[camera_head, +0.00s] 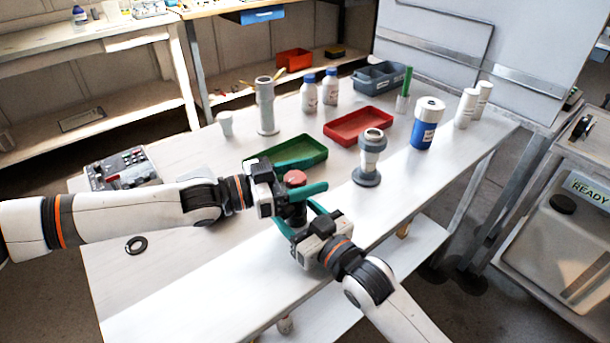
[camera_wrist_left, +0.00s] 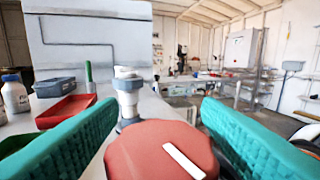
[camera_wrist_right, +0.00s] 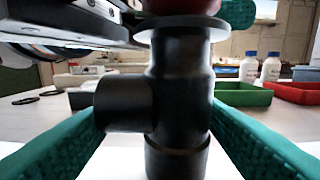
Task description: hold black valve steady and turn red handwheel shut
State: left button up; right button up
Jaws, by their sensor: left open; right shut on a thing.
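The black valve (camera_wrist_right: 180,90) stands upright between the teal fingers of my right gripper (camera_head: 298,221), which is shut on its body. A side port sticks out to the left in the right wrist view. The red handwheel (camera_head: 296,177) sits on top of the valve; in the left wrist view it (camera_wrist_left: 150,150) is a large red disc with a white stripe. My left gripper (camera_head: 304,176) is open, with one finger on each side of the handwheel. In the left wrist view gaps show between the fingers and the wheel's upper edge.
A green tray (camera_head: 318,145) lies just behind the valve and a red tray (camera_head: 342,135) beyond it. A grey fitting (camera_head: 371,160) stands to the right. A black ring (camera_head: 136,245) and a control box (camera_head: 122,168) lie left.

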pick_arm(q)
jog(key=shift+c, duration=0.6)
jog(key=c, duration=0.9)
jog(key=shift+r+m+g+h, duration=0.1)
jog(key=shift+m+g+h, duration=0.2)
jog(key=shift+m+g, duration=0.95)
jog(key=shift+s+m+g, duration=0.25)
jog(key=shift+m+g, duration=0.2)
jog(key=shift+g, duration=0.9)
jog(key=o, duration=1)
jog(key=shift+a, duration=0.1)
jog(key=a, duration=1.2)
jog(key=shift+s, duration=0.15)
jog(key=shift+d, duration=0.1)
